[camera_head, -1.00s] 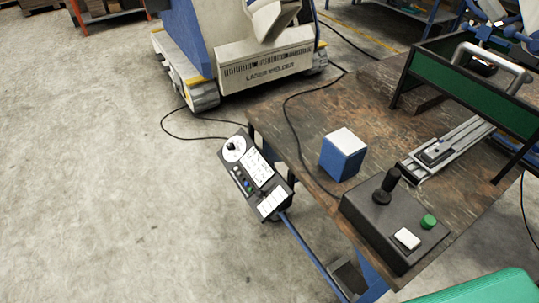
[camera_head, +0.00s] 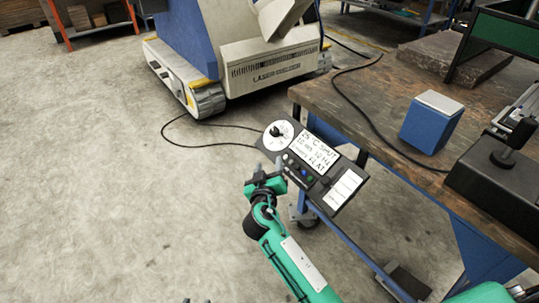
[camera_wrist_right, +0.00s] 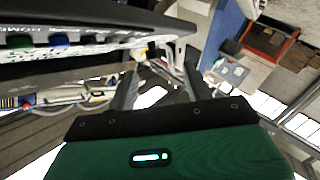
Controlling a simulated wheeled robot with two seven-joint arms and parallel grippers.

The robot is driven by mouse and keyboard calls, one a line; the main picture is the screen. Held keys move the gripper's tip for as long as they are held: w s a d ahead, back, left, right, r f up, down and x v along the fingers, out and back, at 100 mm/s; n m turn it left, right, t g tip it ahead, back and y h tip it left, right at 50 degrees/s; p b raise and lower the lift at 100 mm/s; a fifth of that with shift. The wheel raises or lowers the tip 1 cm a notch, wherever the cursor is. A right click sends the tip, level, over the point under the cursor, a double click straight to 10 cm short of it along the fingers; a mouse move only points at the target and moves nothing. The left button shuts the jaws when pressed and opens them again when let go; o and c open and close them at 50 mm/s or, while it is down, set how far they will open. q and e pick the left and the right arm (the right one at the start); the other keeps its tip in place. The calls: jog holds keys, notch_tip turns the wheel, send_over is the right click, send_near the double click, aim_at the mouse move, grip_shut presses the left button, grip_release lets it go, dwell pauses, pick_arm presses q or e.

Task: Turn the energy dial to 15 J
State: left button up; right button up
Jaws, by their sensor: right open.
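The control panel (camera_head: 331,190) is a tilted dark box on a blue post beside the workbench. Its energy dial, a round white dial (camera_head: 278,135) with a black knob, sits at the upper left end. A white display (camera_head: 313,155) with black text is beside it; I cannot read the energy value surely. My right gripper (camera_head: 268,167) is open and empty, just below and left of the dial, apart from it in the picture. In the right wrist view my gripper fingers (camera_wrist_right: 158,78) are spread, with the panel's edge (camera_wrist_right: 85,18) at upper left. The dial is not clear there.
The workbench (camera_head: 385,100) carries a blue box (camera_head: 432,122) and a black joystick box (camera_head: 497,172) at right. A laser welder machine (camera_head: 245,55) stands behind, with a black cable (camera_head: 190,140) on the floor. The floor at left (camera_head: 90,180) is clear.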

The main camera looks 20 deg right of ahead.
aim_at(274, 135)
jog(key=shift+h, duration=0.4)
jog(key=r+x, duration=0.1)
jog(key=x, duration=0.7)
jog(key=r+b+x, duration=0.1)
jog(key=x, duration=0.3)
jog(key=shift+w+d+r, duration=0.1)
jog(key=shift+w+r, duration=0.15)
jog(key=shift+r, duration=0.05)
pick_arm(q)
jog(key=shift+w+d+r+t+h, duration=0.15)
jog(key=shift+w+r+t, duration=0.05)
jog(key=shift+r+t, duration=0.45)
jog(key=shift+w+d+r+t+h, duration=0.2)
jog(key=shift+r+t, duration=0.25)
jog(key=shift+r, duration=0.3)
pick_arm(e)
jog(key=shift+x, duration=0.9)
jog(key=c, duration=1)
